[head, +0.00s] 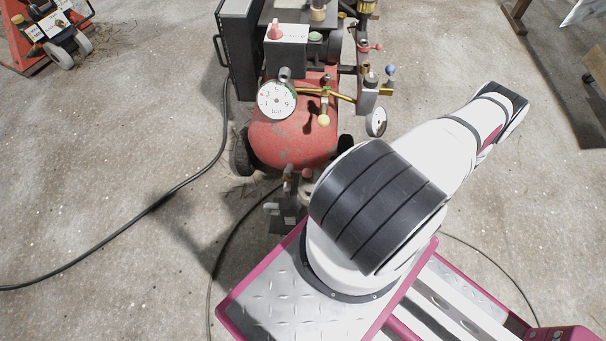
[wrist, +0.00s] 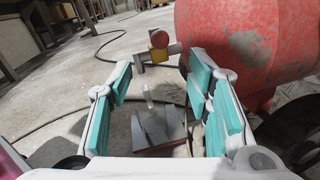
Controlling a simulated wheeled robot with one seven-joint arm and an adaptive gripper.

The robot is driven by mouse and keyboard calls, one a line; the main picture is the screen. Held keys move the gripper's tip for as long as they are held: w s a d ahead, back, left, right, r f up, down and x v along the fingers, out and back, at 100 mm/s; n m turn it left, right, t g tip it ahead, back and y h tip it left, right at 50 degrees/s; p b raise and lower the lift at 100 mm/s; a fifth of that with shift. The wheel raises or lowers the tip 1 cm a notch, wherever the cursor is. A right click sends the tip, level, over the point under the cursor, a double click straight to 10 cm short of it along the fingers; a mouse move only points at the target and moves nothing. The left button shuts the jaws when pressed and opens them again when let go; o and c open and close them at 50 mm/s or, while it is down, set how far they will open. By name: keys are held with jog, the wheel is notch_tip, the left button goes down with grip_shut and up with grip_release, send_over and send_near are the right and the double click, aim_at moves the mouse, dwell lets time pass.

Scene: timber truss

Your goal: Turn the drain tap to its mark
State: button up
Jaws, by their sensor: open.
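My gripper (wrist: 160,85) is open in the wrist view, its teal-padded fingers apart with nothing gripped. I cannot tell which of these is the drain tap, and no mark is clear.
A black cable (head: 165,197) crosses the floor at left. A red machine (head: 50,35) stands far left. Concrete floor left of the compressor is mostly clear.

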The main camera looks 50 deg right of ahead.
aim_at(307, 172)
jog(key=b+x, duration=0.2)
jog(key=x, duration=1.1)
jog(key=shift+w+a+b, duration=0.2)
jog(key=shift+w+b, duration=0.15)
jog(key=shift+b, duration=0.05)
jog(key=shift+f, duration=0.1)
grip_shut()
